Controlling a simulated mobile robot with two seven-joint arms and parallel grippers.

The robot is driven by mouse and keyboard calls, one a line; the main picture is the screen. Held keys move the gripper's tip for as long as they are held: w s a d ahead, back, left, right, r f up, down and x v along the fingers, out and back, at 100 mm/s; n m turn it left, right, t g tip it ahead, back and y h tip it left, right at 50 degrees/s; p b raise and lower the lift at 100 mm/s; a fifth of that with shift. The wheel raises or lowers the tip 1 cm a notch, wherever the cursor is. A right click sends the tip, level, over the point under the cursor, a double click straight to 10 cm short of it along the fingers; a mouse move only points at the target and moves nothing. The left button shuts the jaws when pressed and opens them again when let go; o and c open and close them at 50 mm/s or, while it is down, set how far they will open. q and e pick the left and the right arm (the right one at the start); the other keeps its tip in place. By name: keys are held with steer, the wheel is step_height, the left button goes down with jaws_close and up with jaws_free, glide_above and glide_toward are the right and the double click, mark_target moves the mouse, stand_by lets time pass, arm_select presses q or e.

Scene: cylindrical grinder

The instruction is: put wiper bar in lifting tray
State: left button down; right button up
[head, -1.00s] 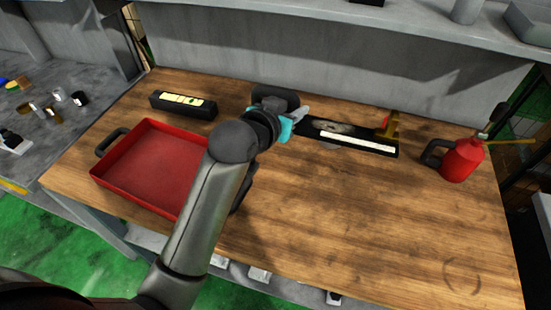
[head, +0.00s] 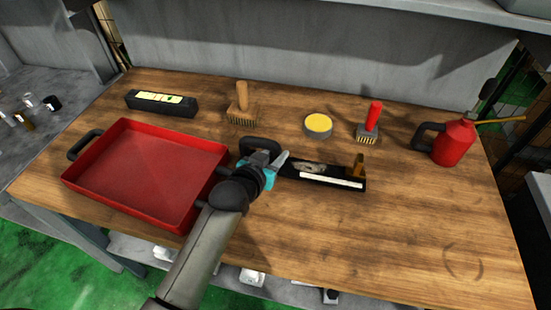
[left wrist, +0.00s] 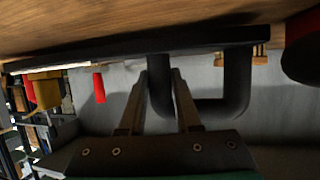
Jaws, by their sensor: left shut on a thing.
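The wiper bar (head: 312,171) is a long black bar with a white strip along its near edge and a brownish block at its right end. My left gripper (head: 273,163) is shut on its black loop handle at the bar's left end. In the left wrist view, the fingers (left wrist: 160,88) pinch one leg of the handle (left wrist: 240,85). The bar seems held above the table; the exact height is hard to tell. The red lifting tray (head: 140,127) lies just left of my gripper, empty, with black handles. My right gripper is not in view.
A red oil can (head: 452,143) stands at the right. The wooden table's (head: 400,245) front right is clear.

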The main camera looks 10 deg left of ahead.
arm_select(q)
steer(key=shift+w+f, duration=0.1)
steer(key=shift+f, duration=0.1)
steer(key=c, duration=1.1)
jaws_free()
steer(key=shift+f, duration=0.35)
steer(key=o, duration=0.5)
steer(key=shift+r, duration=0.1)
